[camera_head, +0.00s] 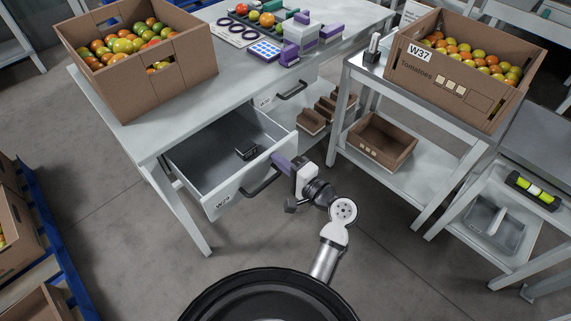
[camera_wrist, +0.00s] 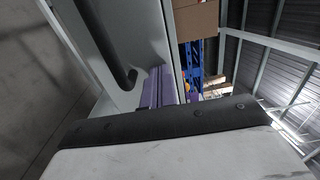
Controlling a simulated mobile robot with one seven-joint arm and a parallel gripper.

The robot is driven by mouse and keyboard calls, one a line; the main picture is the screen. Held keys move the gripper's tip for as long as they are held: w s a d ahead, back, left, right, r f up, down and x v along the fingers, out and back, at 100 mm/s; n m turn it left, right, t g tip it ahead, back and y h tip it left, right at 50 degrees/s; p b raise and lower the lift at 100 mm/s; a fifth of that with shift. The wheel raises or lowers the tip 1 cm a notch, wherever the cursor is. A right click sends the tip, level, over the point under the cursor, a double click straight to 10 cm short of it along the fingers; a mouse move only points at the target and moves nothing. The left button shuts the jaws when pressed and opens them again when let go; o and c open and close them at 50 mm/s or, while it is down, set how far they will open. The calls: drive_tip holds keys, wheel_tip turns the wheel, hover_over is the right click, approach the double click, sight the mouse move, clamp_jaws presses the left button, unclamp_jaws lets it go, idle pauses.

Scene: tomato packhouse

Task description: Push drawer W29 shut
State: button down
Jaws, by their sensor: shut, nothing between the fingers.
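Drawer W29 (camera_head: 255,178) stands pulled out from under the grey table, with its label at the lower left of its front. A dark bar handle (camera_head: 262,182) crosses the front, and a small black object (camera_head: 246,153) lies inside. My gripper (camera_head: 277,160) is shut and empty, its purple fingers at the drawer front to the right of the handle. In the wrist view the purple fingers (camera_wrist: 157,88) are close against the pale drawer front (camera_wrist: 145,35), beside its dark handle (camera_wrist: 112,50). I cannot tell whether they touch it.
A second drawer with a handle (camera_head: 292,90) is closed farther right. A tomato carton (camera_head: 170,85) and sorting items stand on the table (camera_head: 150,135). At right, a stand (camera_head: 355,65) holds carton W37 (camera_head: 440,80), with an empty box (camera_head: 380,142) below. Floor before the drawer is clear.

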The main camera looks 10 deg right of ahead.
hover_over(235, 140)
drive_tip(key=shift+s+d+b, duration=0.2)
drive_tip(key=shift+s+b, duration=0.1)
drive_tip(key=shift+b, duration=0.1)
drive_tip(key=shift+w+a, duration=0.2)
drive_tip(key=shift+w, duration=0.1)
drive_tip(key=shift+w+r, duration=0.15)
drive_tip(key=shift+r, duration=0.1)
drive_tip(key=shift+a, duration=0.1)
